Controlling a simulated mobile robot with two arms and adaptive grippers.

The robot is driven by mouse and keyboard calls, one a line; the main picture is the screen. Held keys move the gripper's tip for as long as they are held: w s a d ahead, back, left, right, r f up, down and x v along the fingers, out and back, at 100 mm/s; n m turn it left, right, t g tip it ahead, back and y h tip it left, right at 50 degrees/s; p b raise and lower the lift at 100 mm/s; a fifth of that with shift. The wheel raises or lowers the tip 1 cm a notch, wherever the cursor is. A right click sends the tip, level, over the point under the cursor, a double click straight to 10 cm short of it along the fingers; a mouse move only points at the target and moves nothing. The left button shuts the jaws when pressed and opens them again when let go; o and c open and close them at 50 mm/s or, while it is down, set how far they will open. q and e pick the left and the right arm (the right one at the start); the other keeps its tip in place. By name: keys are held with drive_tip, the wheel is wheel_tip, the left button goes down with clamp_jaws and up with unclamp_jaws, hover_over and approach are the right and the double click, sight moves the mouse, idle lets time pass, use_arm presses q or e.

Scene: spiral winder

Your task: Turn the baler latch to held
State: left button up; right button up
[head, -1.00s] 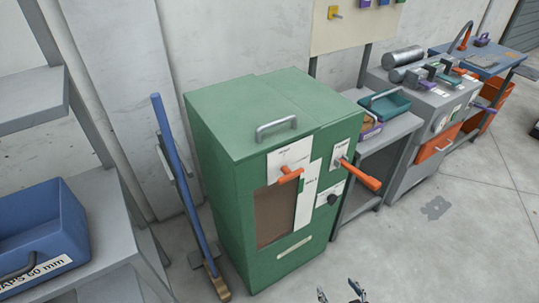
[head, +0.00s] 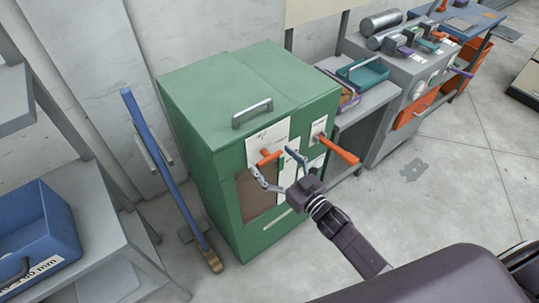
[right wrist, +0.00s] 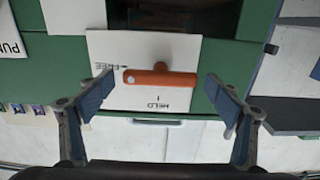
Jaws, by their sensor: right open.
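The orange latch handle (head: 269,157) sits on a white plate (head: 266,139) on the front of the green baler (head: 215,110). In the right wrist view the handle (right wrist: 160,79) lies across the picture, its left end toward the FREE mark (right wrist: 110,66). The HELD mark (right wrist: 158,106) is below it. My right gripper (head: 271,160) is open in front of the latch. In the right wrist view its fingertips (right wrist: 160,82) stand one on each side of the handle, with gaps showing. My left gripper is not in view.
A second orange lever (head: 338,150) sticks out of the baler to the right of my gripper. A blue-handled broom (head: 160,170) leans left of the baler. A grey bench (head: 350,113) stands to the right.

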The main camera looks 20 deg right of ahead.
drive_tip(key=shift+w+a, duration=0.25)
drive_tip(key=shift+w, duration=0.35)
drive_tip(key=c, duration=1.2)
drive_tip(key=shift+o, duration=0.2)
